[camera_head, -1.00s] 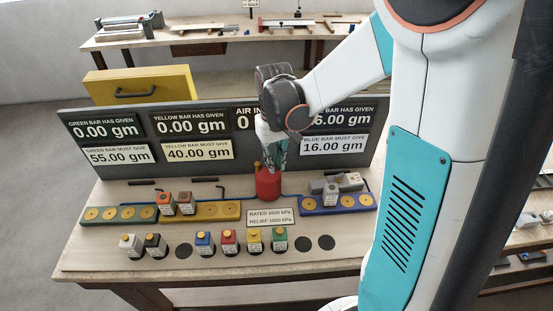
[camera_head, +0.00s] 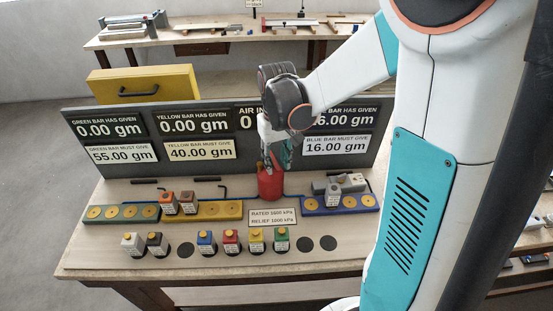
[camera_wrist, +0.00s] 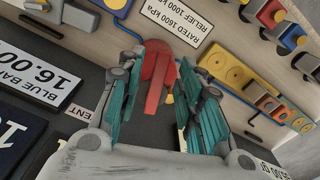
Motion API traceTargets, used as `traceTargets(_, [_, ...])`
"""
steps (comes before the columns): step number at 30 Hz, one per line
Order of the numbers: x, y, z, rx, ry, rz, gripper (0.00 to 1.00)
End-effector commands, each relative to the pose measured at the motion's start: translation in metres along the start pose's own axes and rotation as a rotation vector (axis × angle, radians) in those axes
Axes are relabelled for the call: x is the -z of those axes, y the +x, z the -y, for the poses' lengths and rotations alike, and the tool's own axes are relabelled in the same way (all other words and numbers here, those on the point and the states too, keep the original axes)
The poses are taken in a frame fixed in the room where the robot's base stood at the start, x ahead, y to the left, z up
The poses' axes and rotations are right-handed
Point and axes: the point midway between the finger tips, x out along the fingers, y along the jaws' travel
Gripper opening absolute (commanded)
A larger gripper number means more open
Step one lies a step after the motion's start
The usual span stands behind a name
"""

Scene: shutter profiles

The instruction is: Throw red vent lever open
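A red vent body (camera_head: 270,185) stands on the bench in front of the dark display board, at the middle in the head view. In the wrist view a red part (camera_wrist: 157,68) shows between the fingers, with a long tapering red piece pointing down the picture. I cannot tell clearly which part is the lever. My gripper (camera_wrist: 160,66) has teal fingers apart, one on each side of the red part; contact cannot be made out. In the head view my gripper (camera_head: 275,160) is just above and against the red body, partly hiding its top.
A blue tray (camera_head: 340,203) lies to the right and a yellow tray (camera_head: 225,209) to the left. Several coloured weights stand on the front of the bench. A rating sign (camera_head: 273,217) stands in front of the red body. The display board (camera_head: 215,170) rises close behind.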

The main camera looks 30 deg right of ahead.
Motion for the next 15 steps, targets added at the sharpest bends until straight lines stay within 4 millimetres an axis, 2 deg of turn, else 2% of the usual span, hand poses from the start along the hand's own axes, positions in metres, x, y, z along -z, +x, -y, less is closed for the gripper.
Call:
traceTargets(5, [-0.001, -0.017, 0.0, 0.0, 0.0, 0.0, 0.33])
traceTargets(15, [0.0, -0.081, 0.0, 0.0, 0.0, 0.0, 0.33])
